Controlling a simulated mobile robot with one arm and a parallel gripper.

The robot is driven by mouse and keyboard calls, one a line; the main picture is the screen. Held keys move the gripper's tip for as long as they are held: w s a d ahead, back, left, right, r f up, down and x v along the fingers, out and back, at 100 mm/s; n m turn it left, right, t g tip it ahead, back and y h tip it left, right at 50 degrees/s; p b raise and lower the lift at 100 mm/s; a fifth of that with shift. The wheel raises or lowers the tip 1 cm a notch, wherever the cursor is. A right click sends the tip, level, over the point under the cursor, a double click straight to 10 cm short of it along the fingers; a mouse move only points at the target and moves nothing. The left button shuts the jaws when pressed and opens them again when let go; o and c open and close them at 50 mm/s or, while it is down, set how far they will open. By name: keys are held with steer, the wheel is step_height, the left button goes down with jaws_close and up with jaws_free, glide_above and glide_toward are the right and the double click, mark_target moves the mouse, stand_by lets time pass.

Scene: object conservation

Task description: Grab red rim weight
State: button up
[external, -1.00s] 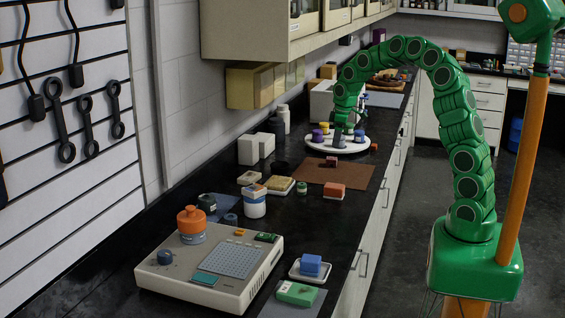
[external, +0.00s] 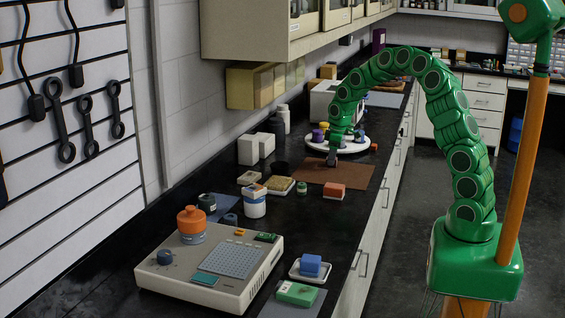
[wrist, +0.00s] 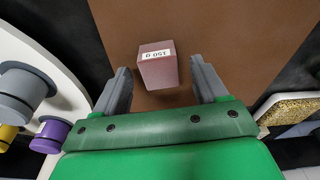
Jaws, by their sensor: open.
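A small dull-red block labelled "150 g" (wrist: 157,68) sits on a brown mat (wrist: 240,40) in the wrist view. I take it for the red rim weight, though no distinct rim shows. My gripper (wrist: 160,80) is open, with one grey finger on each side of the block and a gap to each. In the external view, my gripper (external: 333,158) points down over the far edge of the brown mat (external: 320,172) and hides the block there.
A round white turntable (external: 318,142) with several coloured weights stands just behind my gripper. An orange-red block (external: 334,188) sits at the mat's near edge. A gold-topped dish (wrist: 290,107) is to the right in the wrist view.

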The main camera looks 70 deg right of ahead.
steer(key=shift+c, duration=0.3)
steer(key=c, duration=1.2)
steer(key=shift+o, duration=0.2)
steer(key=shift+r, duration=0.6)
step_height(320, 180, up, 2)
steer(key=s+a+r, duration=0.7)
steer(key=s+r, duration=0.2)
steer(key=s, duration=0.3)
steer(key=shift+r, duration=0.4)
